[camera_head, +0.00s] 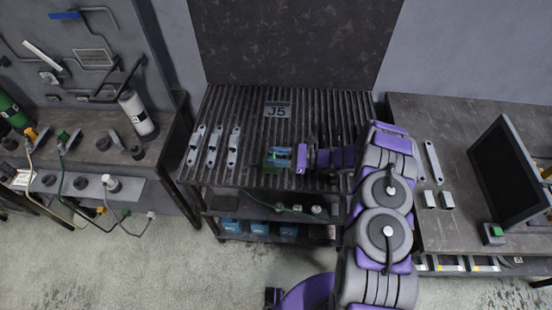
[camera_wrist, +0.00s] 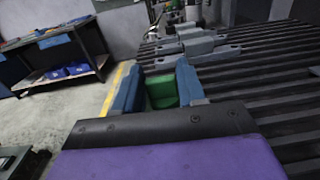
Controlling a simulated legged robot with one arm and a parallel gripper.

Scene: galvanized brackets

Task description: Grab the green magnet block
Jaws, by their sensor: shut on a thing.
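The green magnet block (camera_wrist: 161,93) sits between the two blue fingers of my gripper (camera_wrist: 158,84) in the wrist view. My gripper is shut on it, with one finger on each side. In the head view my gripper (camera_head: 279,157) is over the front middle of the slatted table (camera_head: 255,178), with a bit of green showing at its fingers. The fingers partly hide the block. I cannot tell whether the block touches the slats.
Several grey metal brackets (camera_head: 212,146) lie on the slats left of my gripper. A J5 plate (camera_head: 277,110) lies behind it. Blue bins (camera_head: 260,228) stand on the shelf below. A bench with a monitor (camera_head: 508,172) is at right, a tool bench (camera_head: 90,150) at left.

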